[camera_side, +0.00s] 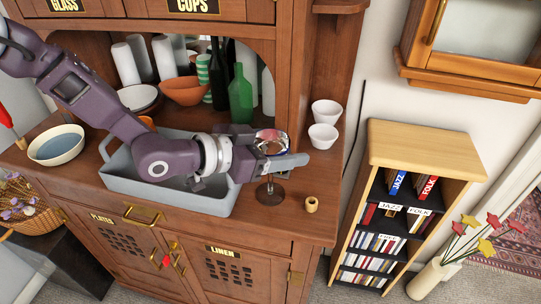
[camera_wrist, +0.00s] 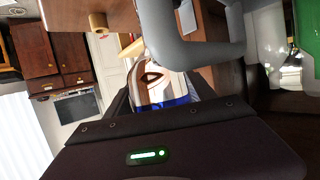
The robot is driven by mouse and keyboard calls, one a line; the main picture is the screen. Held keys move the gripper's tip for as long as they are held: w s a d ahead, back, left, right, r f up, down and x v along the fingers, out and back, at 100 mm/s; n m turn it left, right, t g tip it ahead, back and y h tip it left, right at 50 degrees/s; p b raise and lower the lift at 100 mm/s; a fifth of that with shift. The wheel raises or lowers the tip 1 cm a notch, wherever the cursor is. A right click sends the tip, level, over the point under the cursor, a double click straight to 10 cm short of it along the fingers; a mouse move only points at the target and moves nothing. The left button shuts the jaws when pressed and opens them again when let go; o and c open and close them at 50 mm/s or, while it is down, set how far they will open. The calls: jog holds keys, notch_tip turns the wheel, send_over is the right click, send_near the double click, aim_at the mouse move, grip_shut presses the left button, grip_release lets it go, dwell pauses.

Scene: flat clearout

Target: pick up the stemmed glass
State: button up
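The stemmed glass (camera_side: 269,192) stands upright near the cabinet's front edge, its round foot on the wood. Its shiny bowl is at the fingers of my gripper (camera_side: 272,147) in the side view. One pale finger crosses in front of the bowl and hides part of it. In the wrist view the reflective bowl (camera_wrist: 162,84) sits between the two dark fingers of my gripper (camera_wrist: 160,98). I cannot tell whether both fingers press on it.
A grey tub (camera_side: 196,198) is just left of the glass; its rim looms close in the wrist view (camera_wrist: 185,48). A small brass ring (camera_side: 311,205) lies to the right. White bowls (camera_side: 323,136), a green bottle (camera_side: 240,98) and orange bowls (camera_side: 184,91) stand behind.

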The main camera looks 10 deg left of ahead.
jog(key=c, duration=0.4)
